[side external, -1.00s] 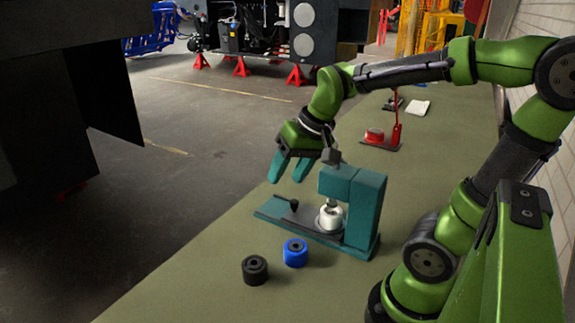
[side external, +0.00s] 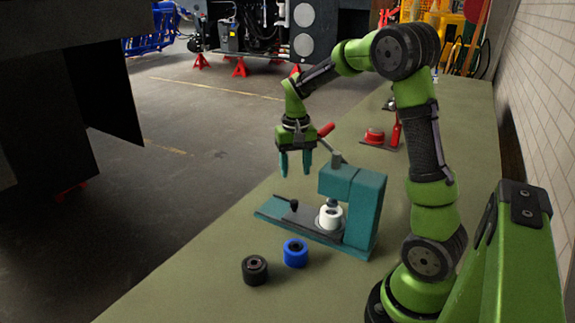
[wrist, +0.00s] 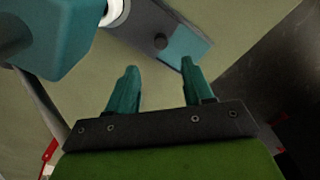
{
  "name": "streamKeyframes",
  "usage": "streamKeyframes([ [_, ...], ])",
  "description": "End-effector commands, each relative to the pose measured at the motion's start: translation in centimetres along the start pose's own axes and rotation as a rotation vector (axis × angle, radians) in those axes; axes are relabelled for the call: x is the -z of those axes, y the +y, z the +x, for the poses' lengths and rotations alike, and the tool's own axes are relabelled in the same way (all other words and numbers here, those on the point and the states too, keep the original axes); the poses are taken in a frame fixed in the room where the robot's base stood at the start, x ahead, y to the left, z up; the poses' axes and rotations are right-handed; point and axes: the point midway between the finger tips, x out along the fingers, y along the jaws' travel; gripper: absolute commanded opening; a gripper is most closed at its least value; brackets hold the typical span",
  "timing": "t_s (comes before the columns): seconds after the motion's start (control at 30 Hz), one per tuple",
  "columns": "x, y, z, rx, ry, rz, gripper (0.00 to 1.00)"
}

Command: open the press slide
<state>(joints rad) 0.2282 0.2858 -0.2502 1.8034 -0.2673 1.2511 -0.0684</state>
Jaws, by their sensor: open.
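The teal press (side external: 365,205) stands on the green bench in the side external view, with its upright at the right. Its dark grey slide (side external: 300,219) lies along the teal base, with a small black knob (side external: 293,204) near the left end. A white cylinder (side external: 331,217) sits on the slide under the press head. In the wrist view the knob (wrist: 161,41) and the teal base end (wrist: 188,47) show beyond my fingertips. My gripper (side external: 295,172) points down above the knob end, open and empty, apart from the press.
A blue ring (side external: 295,253) and a black ring (side external: 255,269) stand on the bench in front of the press. The press lever with its red grip (side external: 326,130) rises close beside my gripper. A red device (side external: 380,138) stands farther back.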

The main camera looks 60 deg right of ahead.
Motion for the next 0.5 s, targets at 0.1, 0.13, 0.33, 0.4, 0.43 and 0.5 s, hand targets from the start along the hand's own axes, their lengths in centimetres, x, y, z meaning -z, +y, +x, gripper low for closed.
streamKeyframes([
  [0.1, -0.1, 0.0, 2.8, -0.002, -0.006, 0.001, 0.51],
  [0.13, -0.1, 0.0, 3.5, -0.003, -0.005, 0.0, 0.51],
  [0.33, -0.1, 0.0, 7.4, -0.001, -0.003, 0.0, 0.51],
  [0.4, -0.1, 0.0, 8.5, -0.001, -0.003, 0.0, 0.51],
  [0.43, -0.1, 0.0, 8.8, -0.001, -0.003, 0.0, 0.51],
  [0.5, 0.0, 0.0, 9.6, 0.0, -0.002, 0.001, 0.51],
])
